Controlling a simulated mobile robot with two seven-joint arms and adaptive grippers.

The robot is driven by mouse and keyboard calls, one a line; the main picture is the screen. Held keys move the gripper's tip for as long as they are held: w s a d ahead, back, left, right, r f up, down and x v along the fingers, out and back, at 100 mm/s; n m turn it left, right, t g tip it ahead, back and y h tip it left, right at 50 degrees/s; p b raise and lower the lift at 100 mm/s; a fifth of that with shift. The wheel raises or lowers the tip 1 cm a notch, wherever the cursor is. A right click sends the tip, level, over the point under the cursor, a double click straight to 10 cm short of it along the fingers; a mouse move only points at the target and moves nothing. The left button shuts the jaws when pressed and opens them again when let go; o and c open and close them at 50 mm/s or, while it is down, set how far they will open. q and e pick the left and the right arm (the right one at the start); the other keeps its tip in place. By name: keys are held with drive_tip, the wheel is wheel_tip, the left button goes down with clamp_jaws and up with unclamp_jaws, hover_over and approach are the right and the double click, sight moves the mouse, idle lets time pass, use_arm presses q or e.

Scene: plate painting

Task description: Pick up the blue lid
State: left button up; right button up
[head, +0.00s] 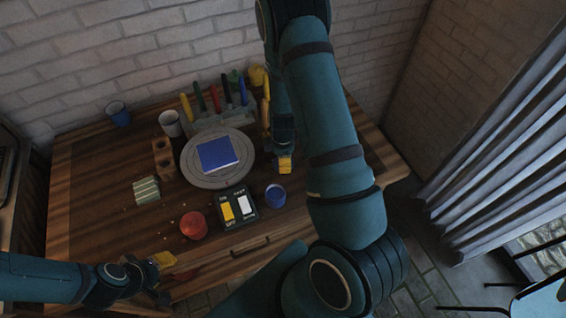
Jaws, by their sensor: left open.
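A small round blue item (275,196) stands on the table's right front part, right of the switch box; it looks like a pot with a blue top, and I cannot tell whether the lid is separate. My left gripper (163,261) is open at the front left table edge, well left of the blue item and near the red pot (193,225).
A blue square plate (219,153) lies on a grey round turntable (195,174). Behind it stands a rack (200,124) of coloured markers. A black box (237,208) with yellow and white switches, a wooden block (162,158), a striped block (146,190) and cups (170,123) stand around.

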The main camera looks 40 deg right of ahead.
drive_tip(key=shift+f, duration=0.15)
clamp_jaws()
